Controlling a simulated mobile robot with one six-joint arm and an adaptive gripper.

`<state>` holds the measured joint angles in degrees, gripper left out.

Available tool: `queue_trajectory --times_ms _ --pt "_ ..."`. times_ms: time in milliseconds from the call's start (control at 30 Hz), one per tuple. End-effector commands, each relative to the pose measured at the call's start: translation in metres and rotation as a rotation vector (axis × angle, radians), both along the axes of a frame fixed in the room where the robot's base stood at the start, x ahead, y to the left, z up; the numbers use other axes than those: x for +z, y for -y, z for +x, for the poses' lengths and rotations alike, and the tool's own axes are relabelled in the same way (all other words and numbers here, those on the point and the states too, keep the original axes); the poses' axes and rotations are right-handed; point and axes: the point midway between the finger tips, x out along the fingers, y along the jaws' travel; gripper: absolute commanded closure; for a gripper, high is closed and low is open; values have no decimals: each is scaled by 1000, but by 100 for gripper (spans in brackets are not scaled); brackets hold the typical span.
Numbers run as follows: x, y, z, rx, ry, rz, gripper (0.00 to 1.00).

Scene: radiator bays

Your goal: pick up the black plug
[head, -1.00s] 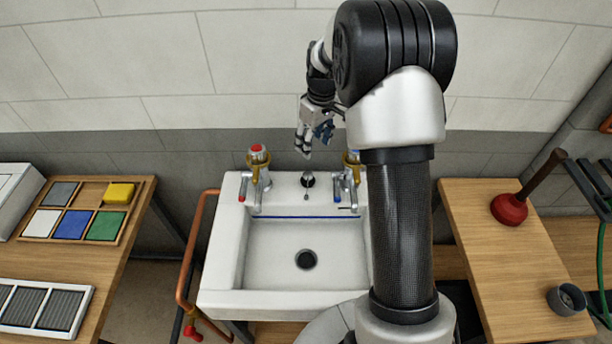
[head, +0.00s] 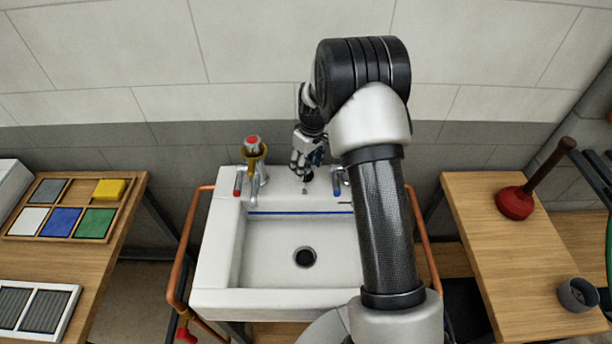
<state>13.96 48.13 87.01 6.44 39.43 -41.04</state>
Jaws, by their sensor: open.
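The black plug (head: 308,177) is small and dark. It sits on the back ledge of the white sink (head: 215,262), between the two taps, and is partly hidden by my gripper. My gripper (head: 306,164) is open and points down, with its fingertips at or just above the plug. I cannot tell whether the fingers touch it or stand around it. The dark drain hole (head: 305,257) in the basin is uncovered.
The left tap (head: 254,165) with a red top stands close to my gripper. The right tap (head: 338,182) is mostly hidden by my arm. A bench with coloured tiles (head: 66,222) is left; a red plunger (head: 515,203) and grey cup (head: 577,295) are right.

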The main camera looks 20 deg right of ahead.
Motion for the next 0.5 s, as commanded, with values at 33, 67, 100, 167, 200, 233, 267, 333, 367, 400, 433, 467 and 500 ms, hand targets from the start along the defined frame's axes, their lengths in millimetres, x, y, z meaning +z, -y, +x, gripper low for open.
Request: queue_trajectory --times_ms 33,67,100,167,200,233,267,333,367,400,433,467,500 --pt "-12 -1 0 0 -2 0 48" --pt "-15 -1 1 0 -1 1 48" --pt "-18 -1 2 0 -1 1 48" --pt "-20 -1 2 0 0 0 48" --pt "-20 -1 2 0 0 0 48" --pt "-20 -1 2 0 0 0 48" --pt "-19 -1 2 0 0 0 48" --pt "-19 -1 2 0 0 0 48" --pt "-19 -1 2 0 0 0 49" --pt "-19 -1 2 0 0 0 52" --pt "-19 -1 2 0 0 0 54" --pt "-19 -1 2 0 0 0 56" --pt "-19 -1 2 0 0 0 58"
